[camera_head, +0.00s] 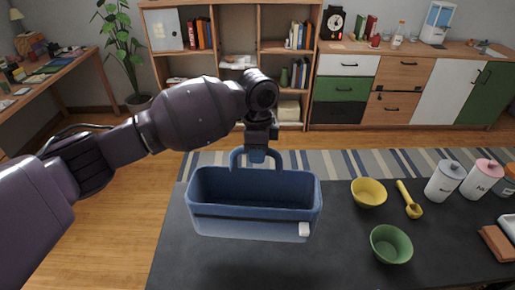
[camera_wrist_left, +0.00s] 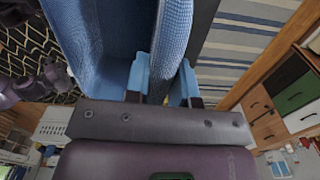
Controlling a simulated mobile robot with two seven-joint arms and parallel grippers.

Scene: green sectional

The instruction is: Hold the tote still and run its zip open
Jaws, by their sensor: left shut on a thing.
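The blue tote (camera_head: 225,222) stands on the dark table, open at the top, with a dark strip along its front. A small white tab (camera_head: 304,229) sits at the right end of that strip. An arched blue handle (camera_head: 236,158) rises from the tote's far side. My left gripper (camera_head: 257,153) reaches down from above at that far side. In the left wrist view, its light-blue fingers (camera_wrist_left: 162,82) are on either side of a blue part of the tote (camera_wrist_left: 172,35). Whether they grip the handle or the rim is unclear. My right gripper is out of view.
On the dark table (camera_head: 180,265) right of the tote are a yellow bowl (camera_head: 368,194), a green bowl (camera_head: 391,245), a yellow scoop (camera_head: 411,204), a grey canister (camera_head: 443,181) and a pink canister (camera_head: 480,180). The table left of the tote is narrow but clear.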

